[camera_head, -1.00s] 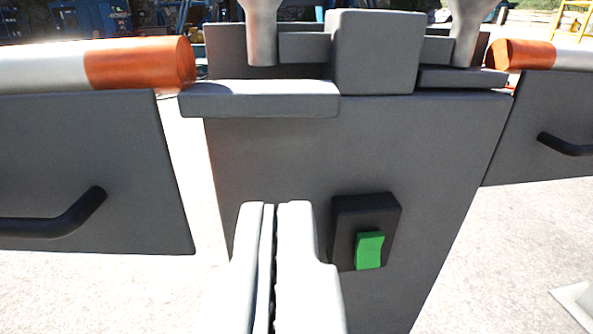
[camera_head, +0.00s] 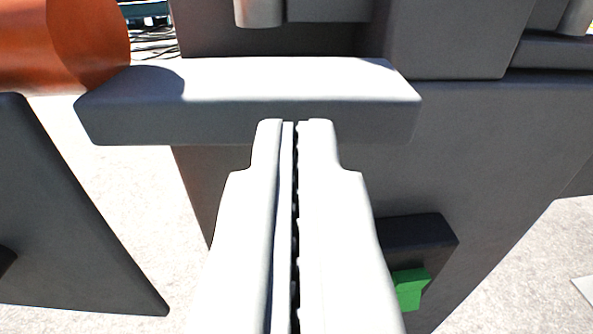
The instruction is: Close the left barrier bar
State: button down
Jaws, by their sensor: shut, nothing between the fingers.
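The left barrier bar shows its orange end (camera_head: 90,45) at the upper left. A dark grey panel (camera_head: 60,220) hangs below it, with a strip of pale ground between this panel and the central grey post (camera_head: 480,150). A flat grey block (camera_head: 250,110) sticks out from the upper left of the post toward the bar. My gripper (camera_head: 294,122) is shut and empty, its fingertips overlapping the block's front face in the picture. I cannot tell whether they touch it. The rest of the bar is outside the view.
A dark switch box (camera_head: 425,235) with a green rocker (camera_head: 411,287) is on the post, right of my gripper and partly hidden by it. A raised grey housing (camera_head: 450,40) stands on top of the post.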

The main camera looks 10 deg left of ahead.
jog(key=shift+w+a, duration=0.1)
jog(key=shift+w, duration=0.35)
